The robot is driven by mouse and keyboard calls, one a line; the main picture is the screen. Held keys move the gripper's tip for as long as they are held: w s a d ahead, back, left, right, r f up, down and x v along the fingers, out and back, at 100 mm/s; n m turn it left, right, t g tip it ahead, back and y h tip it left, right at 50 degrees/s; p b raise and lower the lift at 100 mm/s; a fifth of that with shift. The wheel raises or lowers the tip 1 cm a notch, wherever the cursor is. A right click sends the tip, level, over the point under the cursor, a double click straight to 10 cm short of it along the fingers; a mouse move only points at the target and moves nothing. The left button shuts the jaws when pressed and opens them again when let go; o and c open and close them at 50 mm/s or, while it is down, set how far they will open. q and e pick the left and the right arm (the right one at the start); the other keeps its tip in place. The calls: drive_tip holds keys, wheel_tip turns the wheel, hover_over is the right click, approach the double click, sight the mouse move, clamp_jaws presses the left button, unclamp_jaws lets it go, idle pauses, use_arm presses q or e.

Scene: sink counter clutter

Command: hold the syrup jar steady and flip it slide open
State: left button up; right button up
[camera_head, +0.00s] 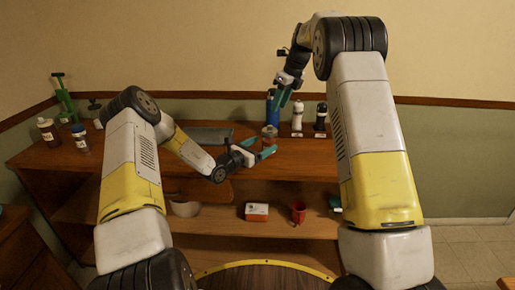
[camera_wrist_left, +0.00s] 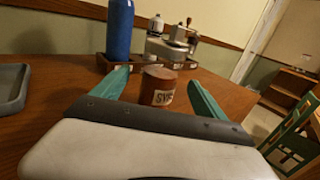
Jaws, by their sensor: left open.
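The syrup jar (camera_head: 269,132) is a small brownish jar with a lid, standing upright on the wooden counter. In the left wrist view the jar (camera_wrist_left: 158,87) shows a reddish-brown body and a partly readable white label. My left gripper (camera_head: 270,147) is open just in front of the jar. In the left wrist view the jar appears between its two teal fingers (camera_wrist_left: 160,80), with a gap on each side. My right gripper (camera_head: 281,98) hangs in the air above the back of the counter, over the jar's area. Whether its fingers are apart is unclear.
A grey tray (camera_wrist_left: 12,85) lies to the left.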

use_arm(q)
drive_tip(key=shift+x, duration=2.4)
drive_tip(key=c, duration=1.7)
clamp_jaws()
use_arm(e)
drive_tip(key=shift+c, duration=0.7)
drive_tip(key=shift+s+a+f, duration=0.1)
drive_tip(key=shift+s, duration=0.05)
drive_tip(key=c, duration=0.4)
drive_tip(key=s+a+n+h, duration=0.1)
drive_tip(key=s+a+f+n+h, duration=0.1)
drive_tip(key=s+h, duration=0.1)
drive_tip(key=s+a+f+n+h, duration=0.1)
drive_tip(key=s, duration=0.1)
drive_tip(key=shift+s+f+n, duration=0.15)
drive_tip(key=shift+n, duration=0.25)
clamp_jaws()
drive_tip(key=shift+s+a+r+n+t+h, duration=0.2)
drive_tip(key=shift+s+a+n+t+h, duration=0.45)
drive_tip(key=shift+n, duration=0.4)
drive_tip(key=shift+s+a+r+n+t+h, duration=0.25)
drive_tip(key=shift+s+a+n+t+h, duration=0.35)
drive_tip(key=shift+n, duration=0.4)
drive_tip(key=shift+s+a+r+n+t+h, duration=0.2)
drive_tip(key=shift+s+a+n+t+h, duration=0.25)
drive_tip(key=shift+s+a+n+t, duration=0.5)
